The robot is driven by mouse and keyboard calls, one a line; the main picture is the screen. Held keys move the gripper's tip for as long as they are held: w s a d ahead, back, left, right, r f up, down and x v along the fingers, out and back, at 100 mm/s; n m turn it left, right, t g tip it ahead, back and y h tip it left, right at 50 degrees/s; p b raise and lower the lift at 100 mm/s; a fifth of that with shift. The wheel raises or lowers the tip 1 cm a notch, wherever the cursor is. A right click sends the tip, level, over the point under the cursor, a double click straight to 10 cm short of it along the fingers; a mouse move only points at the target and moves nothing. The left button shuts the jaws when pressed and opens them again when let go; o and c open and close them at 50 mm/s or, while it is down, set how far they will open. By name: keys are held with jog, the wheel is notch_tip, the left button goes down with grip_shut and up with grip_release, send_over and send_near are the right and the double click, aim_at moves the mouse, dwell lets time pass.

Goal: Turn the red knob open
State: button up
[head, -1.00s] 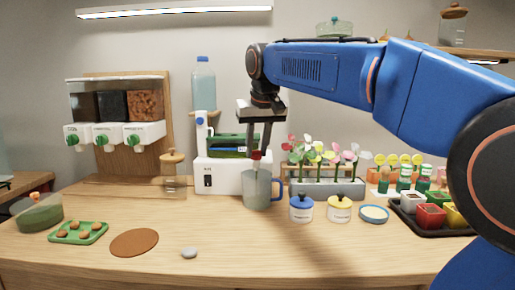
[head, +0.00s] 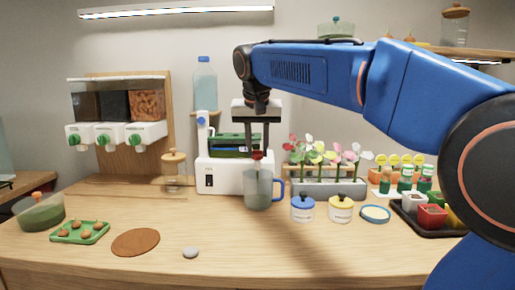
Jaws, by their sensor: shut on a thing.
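The red knob (head: 257,155) shows as a small red patch between the fingertips of my gripper (head: 257,151), in front of the white machine (head: 222,177). My gripper points down from the arm and is shut on the red knob. The fingers hide part of the knob, and how far it is turned cannot be told. A grey mug with a blue handle (head: 258,189) stands upright right below the knob.
Potted flowers (head: 328,187) stand close on the right, with a blue-lidded jar (head: 302,209) and a yellow-lidded jar (head: 340,209) in front. A lidded glass jar (head: 174,173) stands left of the machine. The front middle table is mostly clear.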

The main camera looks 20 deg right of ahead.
jog(key=o, duration=1)
jog(key=v, duration=1.7)
jog(key=shift+r, duration=0.15)
jog(key=shift+s+a, duration=0.1)
